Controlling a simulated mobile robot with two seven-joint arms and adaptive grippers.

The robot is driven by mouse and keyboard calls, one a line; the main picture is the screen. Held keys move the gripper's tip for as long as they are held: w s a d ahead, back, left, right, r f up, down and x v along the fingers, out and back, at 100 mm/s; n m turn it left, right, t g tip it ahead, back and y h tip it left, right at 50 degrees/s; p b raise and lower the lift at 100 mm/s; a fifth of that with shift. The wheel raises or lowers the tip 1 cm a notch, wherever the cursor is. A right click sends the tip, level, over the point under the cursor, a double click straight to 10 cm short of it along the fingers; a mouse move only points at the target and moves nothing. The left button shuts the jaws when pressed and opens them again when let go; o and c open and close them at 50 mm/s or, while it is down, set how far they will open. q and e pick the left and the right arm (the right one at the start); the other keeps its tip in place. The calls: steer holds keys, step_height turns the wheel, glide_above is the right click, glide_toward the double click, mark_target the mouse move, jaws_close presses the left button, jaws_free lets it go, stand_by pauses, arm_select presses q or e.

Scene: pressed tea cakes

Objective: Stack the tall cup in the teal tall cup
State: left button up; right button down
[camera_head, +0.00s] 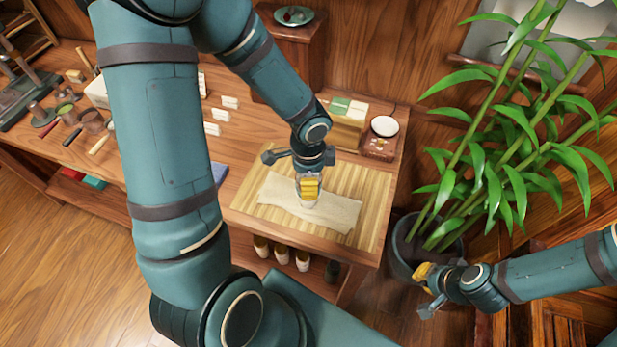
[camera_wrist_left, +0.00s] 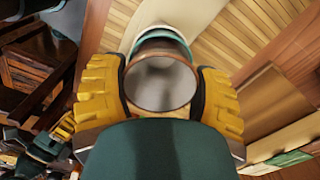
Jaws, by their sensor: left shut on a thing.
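My left gripper (camera_head: 309,187) is shut on the tall cup (camera_wrist_left: 160,82), over the cloth on the bamboo mat. In the left wrist view its yellow fingers press the cup from both sides, and I look into its pale, empty inside with a brownish rim. A teal curved edge, apparently the teal tall cup (camera_wrist_left: 164,37), shows just beyond the held cup, mostly hidden by it. I cannot tell how far one is inside the other. In the head view a pale cup part shows below the fingers. My right gripper (camera_head: 426,289) hangs right of the table; its opening is unclear.
A light cloth (camera_head: 335,212) lies on the bamboo mat (camera_head: 243,192). Boxes (camera_head: 349,115) and a small wooden stand with a white dish (camera_head: 384,126) are behind. A potted plant (camera_head: 424,238) stands right of the table. Several cups (camera_head: 281,254) sit on the shelf below.

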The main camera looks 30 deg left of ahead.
arm_select(q)
steer(key=shift+f+b, duration=0.5)
steer(key=o, duration=1.2)
steer(key=shift+r, duration=0.1)
steer(key=shift+r+p, duration=0.2)
steer(key=shift+p, duration=0.1)
step_height(320, 180, up, 12)
steer(key=p, duration=0.3)
steer(key=shift+r, duration=0.25)
